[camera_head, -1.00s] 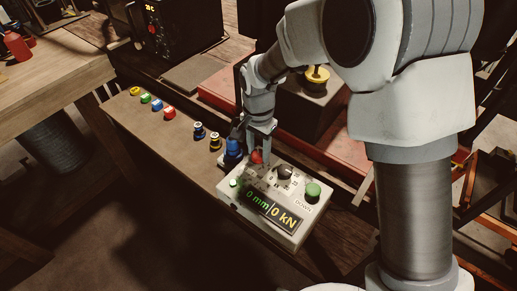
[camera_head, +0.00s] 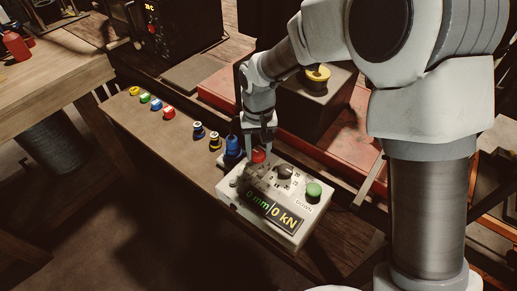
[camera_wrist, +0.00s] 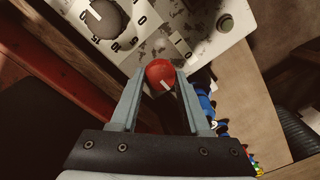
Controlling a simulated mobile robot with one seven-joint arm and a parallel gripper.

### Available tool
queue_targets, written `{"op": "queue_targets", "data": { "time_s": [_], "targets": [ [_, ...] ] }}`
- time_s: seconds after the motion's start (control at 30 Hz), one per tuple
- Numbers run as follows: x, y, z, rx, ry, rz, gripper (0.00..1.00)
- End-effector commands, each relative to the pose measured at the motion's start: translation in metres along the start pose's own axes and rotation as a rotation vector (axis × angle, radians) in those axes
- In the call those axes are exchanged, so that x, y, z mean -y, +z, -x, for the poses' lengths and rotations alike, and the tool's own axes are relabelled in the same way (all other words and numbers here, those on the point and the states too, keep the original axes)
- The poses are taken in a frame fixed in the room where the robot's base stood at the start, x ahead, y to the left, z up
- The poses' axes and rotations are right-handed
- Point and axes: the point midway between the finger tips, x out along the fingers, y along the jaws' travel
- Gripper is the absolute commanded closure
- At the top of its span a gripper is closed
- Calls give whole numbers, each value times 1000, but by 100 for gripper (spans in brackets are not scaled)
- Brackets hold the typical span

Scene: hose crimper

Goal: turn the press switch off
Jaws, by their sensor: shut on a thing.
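The press control box (camera_head: 285,237) is a worn white panel with a lit display reading 0 mm and 0 kN. A red rotary knob (camera_head: 258,156) with a white mark sits at its far edge; the knob also shows in the wrist view (camera_wrist: 160,74). My gripper (camera_head: 259,150) reaches down over the knob from above. In the wrist view its two grey fingers (camera_wrist: 160,82) stand on either side of the knob, shut on it. The knob's white mark points at a slant toward the lower right there. The fingers partly hide the panel around the knob.
A blue fitting (camera_head: 232,148) stands close left of my gripper. Several coloured fittings line the bench (camera_head: 150,133) farther left.

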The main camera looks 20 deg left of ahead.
Motion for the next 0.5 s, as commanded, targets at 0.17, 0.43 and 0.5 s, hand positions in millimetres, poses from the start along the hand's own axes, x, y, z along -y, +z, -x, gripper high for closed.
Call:
{"op": "queue_targets", "data": {
  "time_s": [0.17,0.43,0.5],
  "targets": [
    [0,0,0,0,-1,167,100],
    [-1,0,1,-1,0,420,100],
    [0,0,1,-1,0,482,100]
  ]
}}
